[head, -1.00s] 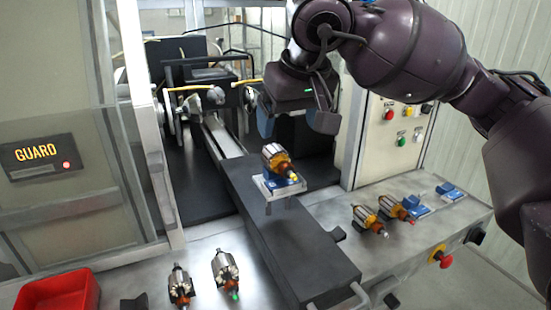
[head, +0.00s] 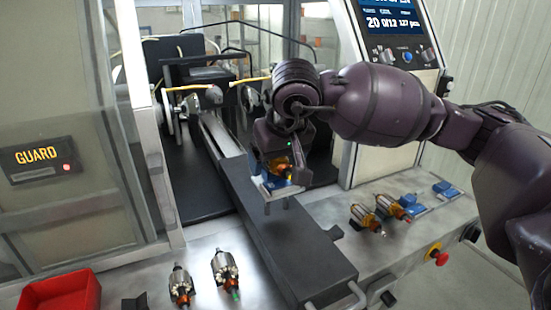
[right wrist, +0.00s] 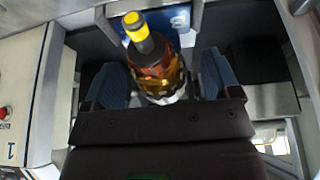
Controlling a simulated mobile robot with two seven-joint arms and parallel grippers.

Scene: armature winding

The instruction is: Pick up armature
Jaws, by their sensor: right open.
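The armature (head: 280,166), with copper windings and a yellow shaft end, sits in a small blue and clear holder (head: 277,190) on the dark slide. My right gripper (head: 281,172) is lowered over it from above and partly hides it. In the right wrist view the armature (right wrist: 156,62) lies between my two blue finger pads, and the right gripper (right wrist: 160,85) is open around it. Some space shows beside the armature at the right pad; contact on the left is hard to tell. My left gripper is not in view.
Two armatures lie on the bench at front left (head: 224,268), and two more (head: 366,218) at right beside blue holders (head: 445,189). A red bin (head: 60,294) stands at front left. The guard panel (head: 45,160) borders the left. A red stop button (head: 438,255) is at right.

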